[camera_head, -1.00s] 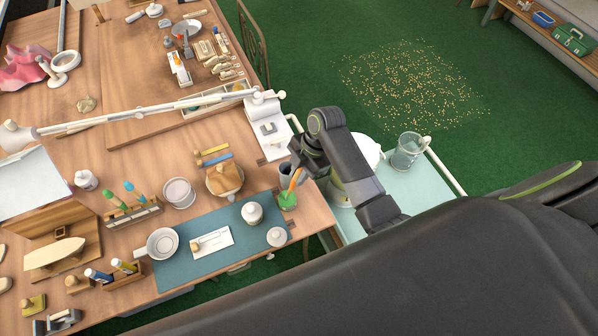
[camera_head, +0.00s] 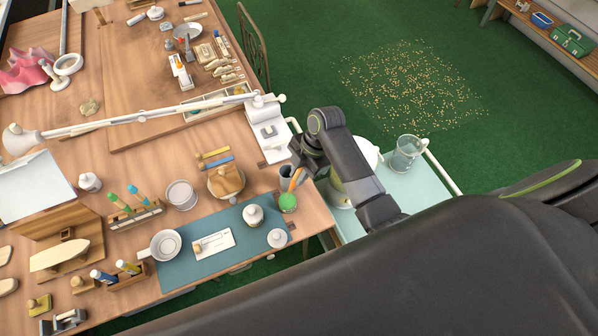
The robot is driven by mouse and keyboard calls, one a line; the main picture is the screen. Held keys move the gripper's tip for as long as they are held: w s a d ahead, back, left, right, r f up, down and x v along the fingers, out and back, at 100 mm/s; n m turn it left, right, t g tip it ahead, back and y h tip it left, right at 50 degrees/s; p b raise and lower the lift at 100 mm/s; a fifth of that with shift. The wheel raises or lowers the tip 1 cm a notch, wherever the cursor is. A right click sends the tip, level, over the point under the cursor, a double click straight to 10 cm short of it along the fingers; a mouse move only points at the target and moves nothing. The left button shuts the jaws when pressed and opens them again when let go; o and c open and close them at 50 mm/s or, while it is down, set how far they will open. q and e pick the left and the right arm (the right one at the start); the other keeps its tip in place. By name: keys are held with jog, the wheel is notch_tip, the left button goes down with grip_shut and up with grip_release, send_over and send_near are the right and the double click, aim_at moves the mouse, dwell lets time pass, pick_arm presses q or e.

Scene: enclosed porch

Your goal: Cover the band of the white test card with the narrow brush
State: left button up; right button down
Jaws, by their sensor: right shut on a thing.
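The white test card (camera_head: 213,243) lies flat on the blue-grey mat (camera_head: 188,268). Its band is too small to make out clearly. My right gripper (camera_head: 297,165) is above the right edge of the table, shut on an orange-handled brush (camera_head: 296,180). The brush is tilted over a small green pot (camera_head: 288,203); its lower end is hard to see there, and I cannot tell whether it is inside. The gripper's fingertips are partly hidden by its own dark body. My left gripper is not in view.
A white pan (camera_head: 165,244) sits at the mat's left end. A glass beaker (camera_head: 407,152) stands on the side trolley.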

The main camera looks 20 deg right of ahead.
jog(key=shift+r+p, duration=0.95)
jog(key=shift+r, duration=1.55)
jog(key=shift+f, duration=0.1)
